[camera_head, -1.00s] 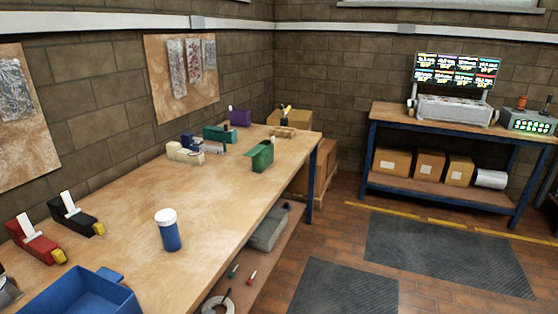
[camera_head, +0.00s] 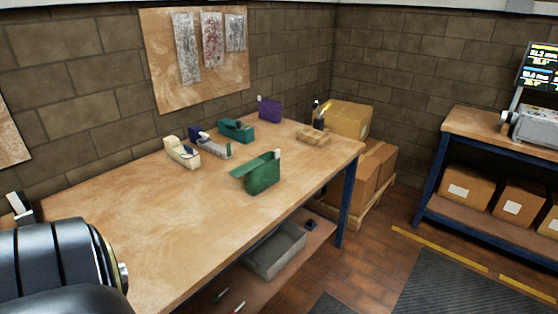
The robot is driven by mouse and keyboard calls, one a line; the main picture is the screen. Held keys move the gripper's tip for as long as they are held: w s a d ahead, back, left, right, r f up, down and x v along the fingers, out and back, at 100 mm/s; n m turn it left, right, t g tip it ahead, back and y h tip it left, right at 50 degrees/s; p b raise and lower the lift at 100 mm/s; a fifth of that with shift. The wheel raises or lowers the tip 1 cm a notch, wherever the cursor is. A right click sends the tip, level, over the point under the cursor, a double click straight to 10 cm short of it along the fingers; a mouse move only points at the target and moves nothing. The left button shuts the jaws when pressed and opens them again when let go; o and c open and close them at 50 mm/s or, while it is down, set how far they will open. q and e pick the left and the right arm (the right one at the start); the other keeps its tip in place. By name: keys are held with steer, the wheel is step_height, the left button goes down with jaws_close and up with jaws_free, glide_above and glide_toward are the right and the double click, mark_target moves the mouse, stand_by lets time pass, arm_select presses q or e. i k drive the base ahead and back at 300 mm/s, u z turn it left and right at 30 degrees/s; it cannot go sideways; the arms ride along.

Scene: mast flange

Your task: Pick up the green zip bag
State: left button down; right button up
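A green upright item (camera_head: 263,175) stands near the front edge of the wooden workbench (camera_head: 160,225), right of the middle. It is the likeliest green zip bag, with a flap reaching left and a pale tab on top, but its exact kind is hard to tell. A darker teal item (camera_head: 237,130) stands behind it, to the left. Part of my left arm fills the lower left corner, over the bench's near end.
A cream dispenser (camera_head: 182,153), a blue-and-grey one (camera_head: 212,145) and a purple item (camera_head: 269,109) stand toward the back. A small wooden piece (camera_head: 313,138) lies at the far end. A grey bin (camera_head: 277,250) sits on the lower shelf. Bare bench lies left of the green item.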

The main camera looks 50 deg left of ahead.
mark_target(260, 173)
steer(key=u, duration=0.8)
steer(key=i, duration=1.3)
steer(key=u, duration=1.25)
